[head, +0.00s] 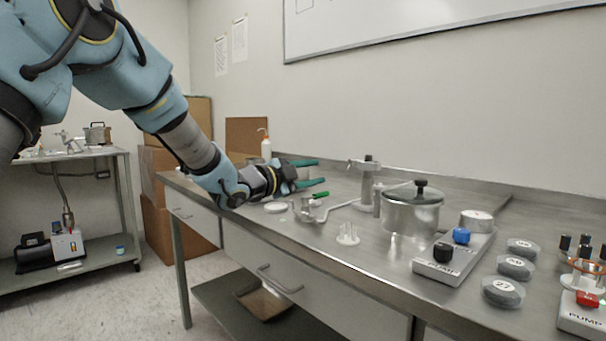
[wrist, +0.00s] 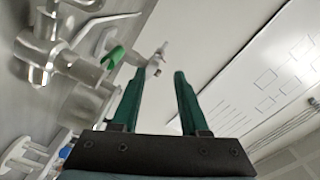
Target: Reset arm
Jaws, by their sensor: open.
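My arm reaches in from the upper left in the head view. My gripper (head: 322,172) has two green fingers, spread apart with nothing between them. It is above the left part of the steel bench (head: 335,255), pointing right. In the wrist view my gripper (wrist: 158,88) also shows open and empty, its fingers against the wall and whiteboard. A metal valve with a green handle (head: 320,195) sits just below and right of the fingers; the green handle (wrist: 113,57) also shows at the left of the wrist view.
A metal pot (head: 410,212) with a black knob, a pump control box (head: 452,258), labelled round containers (head: 503,291) and a white spray bottle (head: 265,146) stand on the bench. A metal stand (head: 367,185) is right of my gripper. Cardboard boxes (head: 165,220) stand behind the bench's left end.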

